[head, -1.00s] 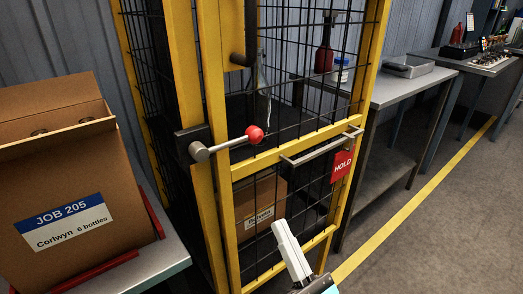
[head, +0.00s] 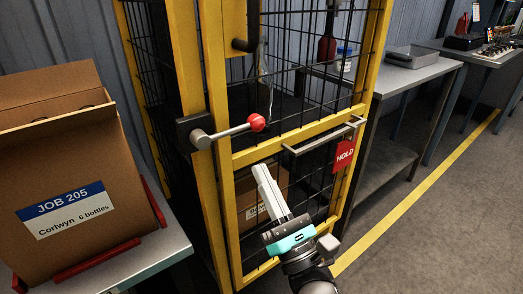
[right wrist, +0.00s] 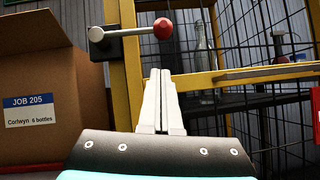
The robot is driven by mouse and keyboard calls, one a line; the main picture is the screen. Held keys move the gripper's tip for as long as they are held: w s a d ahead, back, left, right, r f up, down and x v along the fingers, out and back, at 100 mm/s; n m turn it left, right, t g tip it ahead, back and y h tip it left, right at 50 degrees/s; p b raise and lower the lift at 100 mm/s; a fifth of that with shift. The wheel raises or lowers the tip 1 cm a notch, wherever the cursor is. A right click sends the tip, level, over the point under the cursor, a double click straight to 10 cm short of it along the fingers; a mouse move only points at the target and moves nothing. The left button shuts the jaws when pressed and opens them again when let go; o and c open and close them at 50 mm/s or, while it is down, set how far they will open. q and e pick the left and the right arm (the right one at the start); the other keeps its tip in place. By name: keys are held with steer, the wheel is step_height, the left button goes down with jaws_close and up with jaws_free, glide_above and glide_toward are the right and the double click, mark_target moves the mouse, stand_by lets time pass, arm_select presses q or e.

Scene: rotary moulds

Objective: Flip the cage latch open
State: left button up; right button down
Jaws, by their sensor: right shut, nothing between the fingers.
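The cage latch is a metal lever with a red ball knob (head: 257,122), pivoted on a dark block (head: 190,132) on the yellow post. The lever lies roughly level across the edge of the cage door (head: 222,180), knob to the right. It also shows in the right wrist view, the red knob (right wrist: 163,28) above the fingertips. My right gripper (head: 261,168) is shut and empty, in front of the door, below the knob and apart from it in the picture. My left gripper is not in view.
A grey door handle bar (head: 322,138) and a red HOLD tag (head: 344,155) are right of the latch. A cardboard box (head: 70,190) stands on a table at left. A grey bench (head: 415,75) stands at right. Floor at lower right is clear.

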mark_target(231, 131)
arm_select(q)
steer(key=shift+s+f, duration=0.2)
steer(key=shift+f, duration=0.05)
arm_select(e)
steer(key=r, duration=0.1)
steer(key=w+r, duration=0.1)
steer(key=r, duration=0.1)
steer(key=w+r, duration=0.1)
steer(key=shift+w+a+r, duration=0.15)
steer(key=shift+a+r, duration=0.1)
steer(key=shift+r, duration=0.15)
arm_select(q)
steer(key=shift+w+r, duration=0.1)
arm_select(e)
steer(key=shift+r, duration=0.1)
